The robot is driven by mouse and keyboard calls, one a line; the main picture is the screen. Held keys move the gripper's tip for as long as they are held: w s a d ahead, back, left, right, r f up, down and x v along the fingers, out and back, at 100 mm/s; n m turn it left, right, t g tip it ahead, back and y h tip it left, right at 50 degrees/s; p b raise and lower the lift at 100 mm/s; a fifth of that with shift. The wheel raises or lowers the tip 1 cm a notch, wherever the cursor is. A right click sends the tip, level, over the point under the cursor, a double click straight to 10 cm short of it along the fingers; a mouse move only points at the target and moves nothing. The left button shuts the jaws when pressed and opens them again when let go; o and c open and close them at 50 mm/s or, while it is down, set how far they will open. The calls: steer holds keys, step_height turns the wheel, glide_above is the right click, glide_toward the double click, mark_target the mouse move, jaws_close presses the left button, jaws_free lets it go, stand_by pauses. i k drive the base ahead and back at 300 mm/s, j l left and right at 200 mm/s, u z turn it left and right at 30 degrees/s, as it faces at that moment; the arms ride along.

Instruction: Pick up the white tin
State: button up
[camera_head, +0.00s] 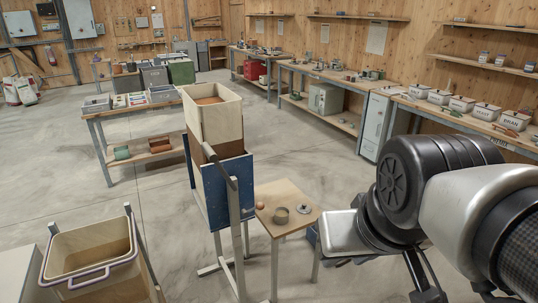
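Several white tins (461,103) with dark lettering stand in a row on the long bench along the right wall. I cannot tell which tin the task means. A small beige-grey round pot (281,215) sits on the low wooden table, beside a round metal piece (303,209) and a brownish ball (262,206). My arm fills the lower right, in front of the bench and apart from the tins. I cannot make out my gripper's fingertips.
A tall hopper box (211,118) on a blue-sided stand (215,195) stands at centre. A beige bin (95,262) is at lower left. A work table (135,108) with trays is behind. Open concrete floor (325,165) lies between the stand and the right benches.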

mark_target(281, 214)
steer(key=i+l+u, duration=0.2)
steer(key=i+l, duration=0.2)
steer(key=i, duration=0.15)
steer(key=i+l+u, duration=0.2)
steer(key=i+l, duration=0.35)
steer(key=i+l+u, duration=0.2)
steer(key=i+l, duration=0.3)
steer(key=i+l+u, duration=0.2)
steer(key=i+l, duration=0.2)
steer(key=l, duration=0.3)
